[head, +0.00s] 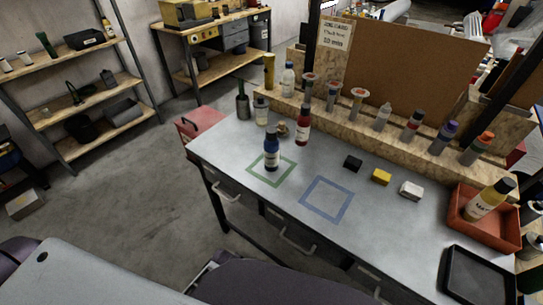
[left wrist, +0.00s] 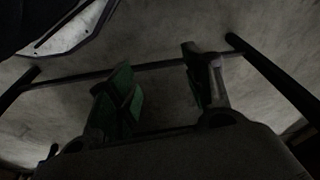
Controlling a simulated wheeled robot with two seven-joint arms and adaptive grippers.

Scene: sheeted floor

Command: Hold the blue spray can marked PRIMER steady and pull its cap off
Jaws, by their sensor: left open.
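The blue spray can (head: 271,158) stands upright on the grey workbench (head: 330,177), at the back part of the green square outline (head: 272,180). Its dark cap (head: 271,133) is on top. Its label is too small to read. My left gripper (left wrist: 158,72) is open and empty in the left wrist view, with bare floor and dark bars behind its fingers. It does not show in the head view, and the can does not show in the left wrist view. My right gripper is not in view.
A red bottle (head: 303,131) stands just behind and right of the can. Small black, yellow (head: 381,176) and white blocks lie to the right. A blue square outline (head: 326,200) is empty. Bottles line the back ledge.

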